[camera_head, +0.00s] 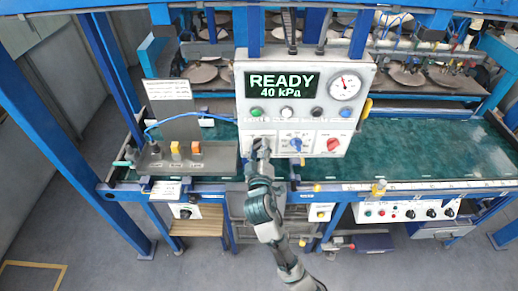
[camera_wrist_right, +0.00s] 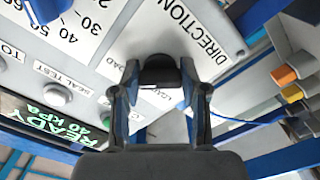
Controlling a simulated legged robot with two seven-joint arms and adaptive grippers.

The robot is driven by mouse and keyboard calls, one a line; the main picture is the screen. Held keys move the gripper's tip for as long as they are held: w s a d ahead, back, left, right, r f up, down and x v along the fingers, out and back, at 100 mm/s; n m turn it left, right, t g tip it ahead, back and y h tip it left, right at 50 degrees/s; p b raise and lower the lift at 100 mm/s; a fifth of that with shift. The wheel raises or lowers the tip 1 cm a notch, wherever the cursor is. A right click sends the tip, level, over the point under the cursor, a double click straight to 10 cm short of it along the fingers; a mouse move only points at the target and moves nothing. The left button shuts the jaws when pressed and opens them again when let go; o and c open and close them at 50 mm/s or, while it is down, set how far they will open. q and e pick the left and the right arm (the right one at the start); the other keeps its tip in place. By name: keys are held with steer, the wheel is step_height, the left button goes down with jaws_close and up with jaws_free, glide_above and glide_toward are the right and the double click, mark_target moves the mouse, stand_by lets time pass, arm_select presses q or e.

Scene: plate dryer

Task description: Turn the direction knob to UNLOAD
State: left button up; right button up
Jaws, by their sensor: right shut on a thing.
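The direction knob (camera_wrist_right: 159,70) is black and sits on a white plate lettered DIRECTION in the right wrist view. The word LOAD shows beside it, and other lettering is partly hidden by my fingers. My right gripper (camera_wrist_right: 160,88) is shut on the knob, with one finger on each side. In the head view my right gripper (camera_head: 261,148) is at the lower left of the white control panel (camera_head: 365,72) and covers most of the knob. My left gripper is not in view.
The panel's display (camera_head: 282,85) reads READY, 40 kPa. A blue knob (camera_head: 296,143) and a red knob (camera_head: 333,144) are to the right of my gripper. A gauge (camera_head: 344,86) is at upper right.

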steer(key=shift+f, duration=0.5)
steer(key=o, duration=1.1)
steer(key=shift+o, duration=0.2)
steer(key=shift+r, duration=0.25)
steer(key=s, duration=1.1)
steer(key=shift+s, duration=0.4)
steer(key=shift+a+f, duration=0.1)
steer(key=shift+f, duration=0.05)
